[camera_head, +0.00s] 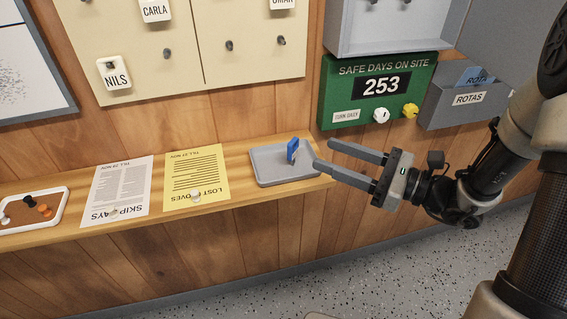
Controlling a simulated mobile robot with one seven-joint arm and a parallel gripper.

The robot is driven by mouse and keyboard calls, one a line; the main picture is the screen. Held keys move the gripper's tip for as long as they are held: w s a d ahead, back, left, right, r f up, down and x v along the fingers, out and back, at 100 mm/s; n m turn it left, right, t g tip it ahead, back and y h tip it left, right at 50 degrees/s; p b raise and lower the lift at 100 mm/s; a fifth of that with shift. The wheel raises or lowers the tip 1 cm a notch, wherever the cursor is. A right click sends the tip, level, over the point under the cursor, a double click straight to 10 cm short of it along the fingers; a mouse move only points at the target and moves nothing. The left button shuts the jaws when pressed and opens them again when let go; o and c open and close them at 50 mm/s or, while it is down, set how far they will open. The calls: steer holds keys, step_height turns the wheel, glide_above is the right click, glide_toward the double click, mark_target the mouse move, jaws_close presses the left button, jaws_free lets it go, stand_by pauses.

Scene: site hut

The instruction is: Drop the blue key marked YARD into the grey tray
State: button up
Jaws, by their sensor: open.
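A blue key (292,150) shows at the grey tray (268,173), near the tray's right back part. It looks upright or tilted, and I cannot tell whether it rests on the tray floor or is just above it. Its marking is too small to read. The tray lies at the right end of the wooden shelf. My gripper (324,154) is open, with its two fingers pointing left at the tray's right edge. The key is a little to the left of the fingertips, apart from them, and nothing shows between the fingers.
The wooden shelf (238,212) also bears a yellow sheet (197,178), a white sheet (118,188) and a white-rimmed tray (63,198) with pins. Above are a key board (200,62) with hooks and name tags, a green safe-days sign (342,82) and a grey rotas holder (448,105).

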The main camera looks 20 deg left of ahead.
steer(key=v, duration=0.9)
steer(key=shift+s+d+p, duration=0.2)
steer(key=shift+d+p, duration=0.15)
steer(key=shift+p, duration=0.05)
